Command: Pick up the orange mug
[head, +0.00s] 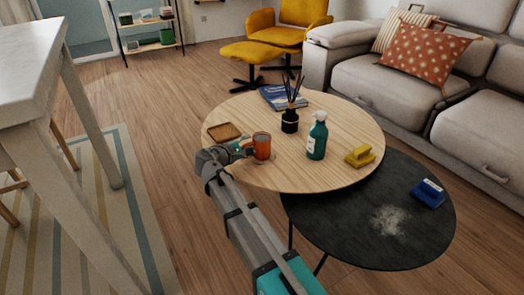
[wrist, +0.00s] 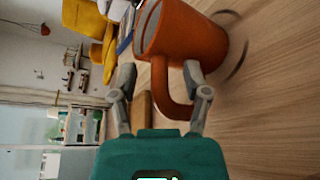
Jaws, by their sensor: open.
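The orange mug (head: 262,147) stands upright near the left edge of the round wooden table (head: 340,178). In the wrist view, which is turned sideways, the mug (wrist: 196,38) is close ahead with its handle (wrist: 160,88) pointing toward my gripper. My gripper (head: 243,150) is at the mug's left side at about its height. Its two fingers are apart in the wrist view (wrist: 160,78), one on each side of the handle. The right finger's tip is close to the mug's body; I cannot tell whether it touches.
On the wooden table are a wooden coaster (head: 224,131), a black reed diffuser (head: 290,120), a teal spray bottle (head: 317,137), a yellow brush-like object (head: 360,156) and books (head: 283,97). A lower black table (head: 330,225) holds a blue item (head: 428,193) and pale crumbs (head: 389,220).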

